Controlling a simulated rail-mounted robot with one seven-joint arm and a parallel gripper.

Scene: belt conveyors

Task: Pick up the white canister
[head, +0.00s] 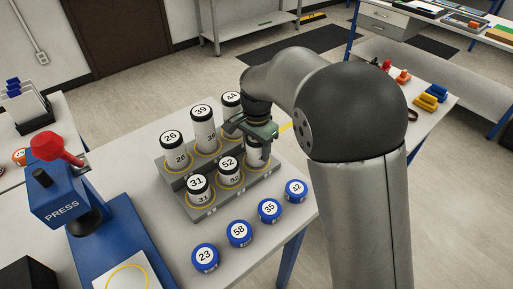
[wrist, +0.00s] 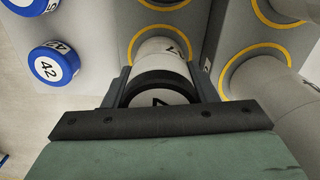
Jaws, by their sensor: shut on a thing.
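My gripper (head: 258,131) is shut on a white canister (head: 256,153) with a black lid at the right end of the front row of a grey stepped rack (head: 202,209). In the wrist view, my gripper (wrist: 157,92) has a finger on each side of this canister (wrist: 160,50), and its lid label is partly hidden. A yellow ring lies close to its base; I cannot tell whether it is seated or slightly raised. Other white canisters with black lids stand upright: 31 (head: 199,193) and 52 (head: 229,174) in front, 26 (head: 175,153), 39 (head: 204,132) and 44 (head: 231,104) behind.
Several blue caps, including 23 (head: 205,258) and 42 (head: 296,190), lie along the table's front right edge. A blue press (head: 62,205) with a red handle stands at the left. Other tables stand at the left and the back right.

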